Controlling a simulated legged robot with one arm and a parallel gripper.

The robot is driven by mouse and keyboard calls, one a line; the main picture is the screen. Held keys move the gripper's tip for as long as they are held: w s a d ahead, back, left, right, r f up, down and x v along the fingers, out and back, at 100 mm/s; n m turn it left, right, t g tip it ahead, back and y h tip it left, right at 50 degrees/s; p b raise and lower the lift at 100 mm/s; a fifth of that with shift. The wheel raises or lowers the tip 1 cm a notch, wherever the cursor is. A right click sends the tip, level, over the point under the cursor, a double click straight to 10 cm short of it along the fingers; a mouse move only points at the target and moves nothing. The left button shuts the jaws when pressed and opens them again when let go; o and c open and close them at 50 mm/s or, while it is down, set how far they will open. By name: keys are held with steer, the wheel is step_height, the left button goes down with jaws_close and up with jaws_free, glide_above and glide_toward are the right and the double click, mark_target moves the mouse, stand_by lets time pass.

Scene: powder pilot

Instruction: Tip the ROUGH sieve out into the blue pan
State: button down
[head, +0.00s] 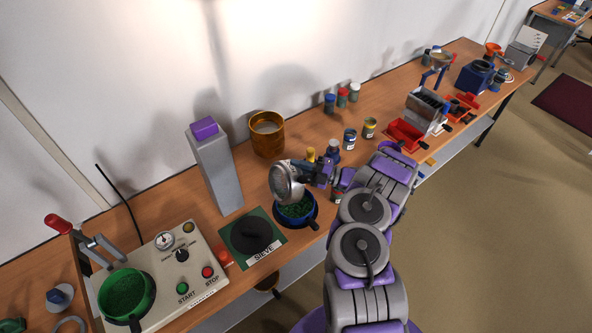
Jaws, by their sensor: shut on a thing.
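A round silver metal sieve (284,186) is tilted steeply on its side over the blue pan. No ROUGH label can be read on it. My gripper (312,174) is shut on the sieve at its right side; the fingertips are small and partly hidden. The blue pan (312,219) stands on the bench just below the sieve, with green granules (296,207) in it. The sieve hides the pan's back part. I cannot tell whether the sieve touches the pan or whether anything is falling.
A black disc on the green SIEVE mat (273,257) lies left of the pan. A grey post (217,174) and a copper-coloured pot (267,141) stand behind. Small jars (349,139) stand right. A control panel (205,262) with a green bowl (127,295) is at left.

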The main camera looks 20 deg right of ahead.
steer(key=shift+w+d+f+m+t+y+b, duration=0.15)
steer(key=shift+d+f+m+t+y+b, duration=0.3)
steer(key=shift+b, duration=0.95)
steer(key=shift+w+d+f+m+t+y+b, duration=0.15)
steer(key=shift+d+f+m+b, duration=0.2)
steer(key=shift+d+m+b, duration=0.7)
steer(key=shift+n+b, duration=0.4)
steer(key=shift+b, duration=0.15)
